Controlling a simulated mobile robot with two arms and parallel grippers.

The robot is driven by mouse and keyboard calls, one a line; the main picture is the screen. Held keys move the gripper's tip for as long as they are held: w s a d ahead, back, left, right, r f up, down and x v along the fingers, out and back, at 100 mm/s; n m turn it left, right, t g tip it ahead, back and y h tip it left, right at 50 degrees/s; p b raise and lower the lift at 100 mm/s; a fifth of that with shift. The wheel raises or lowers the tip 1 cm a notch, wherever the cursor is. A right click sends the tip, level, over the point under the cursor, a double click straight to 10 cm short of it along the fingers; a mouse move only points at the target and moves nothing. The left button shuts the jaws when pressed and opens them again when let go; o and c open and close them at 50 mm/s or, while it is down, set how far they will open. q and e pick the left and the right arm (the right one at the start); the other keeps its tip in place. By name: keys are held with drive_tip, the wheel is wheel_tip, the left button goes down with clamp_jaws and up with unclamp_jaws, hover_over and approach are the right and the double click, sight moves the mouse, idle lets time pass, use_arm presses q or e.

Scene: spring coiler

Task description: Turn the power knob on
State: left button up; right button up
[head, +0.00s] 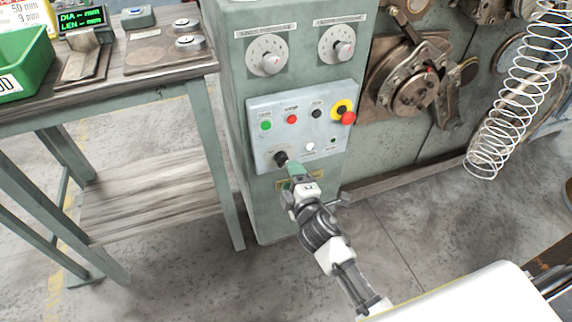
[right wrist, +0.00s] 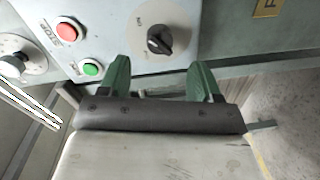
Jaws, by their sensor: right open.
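The black power knob (head: 280,158) sits at the lower left of the grey control panel (head: 322,104) on the green machine. My left gripper is not in view.
The panel also carries a green button (head: 266,125), a red button (head: 292,119), a black knob (head: 317,114) and a red emergency stop (head: 348,118). Two dials sit above. A workbench (head: 160,75) stands left; a wire coil (head: 510,100) hangs right.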

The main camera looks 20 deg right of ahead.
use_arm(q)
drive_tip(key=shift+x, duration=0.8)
use_arm(e)
drive_tip(key=s, duration=0.5)
drive_tip(key=shift+r, duration=0.2)
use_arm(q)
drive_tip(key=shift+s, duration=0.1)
use_arm(e)
drive_tip(key=shift+d, duration=0.1)
